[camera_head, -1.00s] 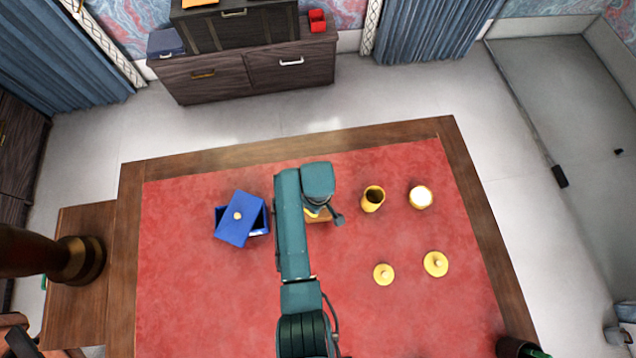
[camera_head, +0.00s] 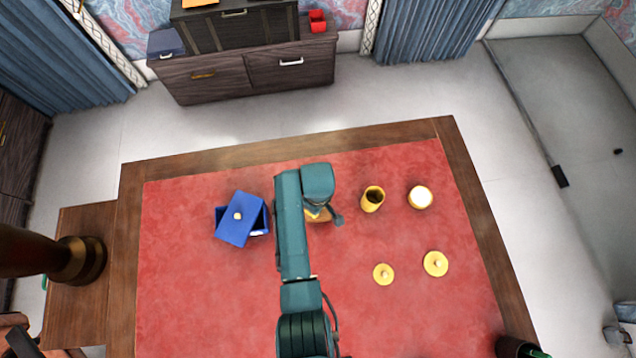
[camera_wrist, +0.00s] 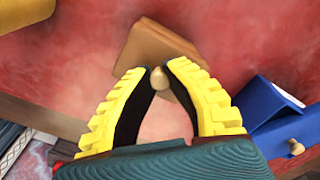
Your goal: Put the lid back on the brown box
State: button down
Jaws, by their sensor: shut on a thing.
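My gripper (camera_wrist: 158,73) is shut on the small tan knob (camera_wrist: 159,88) of a brown lid (camera_wrist: 150,45). In the head view the gripper (camera_head: 318,212) is over the far middle of the red desk top, and my arm covers much of this spot. A small part of the brown piece (camera_head: 319,218) shows under the gripper there. I cannot make out the brown box apart from the lid, nor tell whether the lid rests on it.
A blue box (camera_head: 263,222) with a tilted blue lid (camera_head: 240,228) stands left of my arm. A yellow cup (camera_head: 373,200) and a white-topped yellow cup (camera_head: 420,197) stand right. Two round yellow lids (camera_head: 383,274) (camera_head: 435,264) lie nearer. The red desk top (camera_head: 200,300) is clear at the front left.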

dwell(0.4)
jog(key=c, duration=0.5)
grip_release()
jog(key=shift+c, duration=0.2)
jog(key=shift+r, duration=0.1)
notch_tip(320, 180, up, 7)
jog(key=p, duration=0.7)
jog(key=shift+c, duration=0.3)
grip_shut()
dwell(0.6)
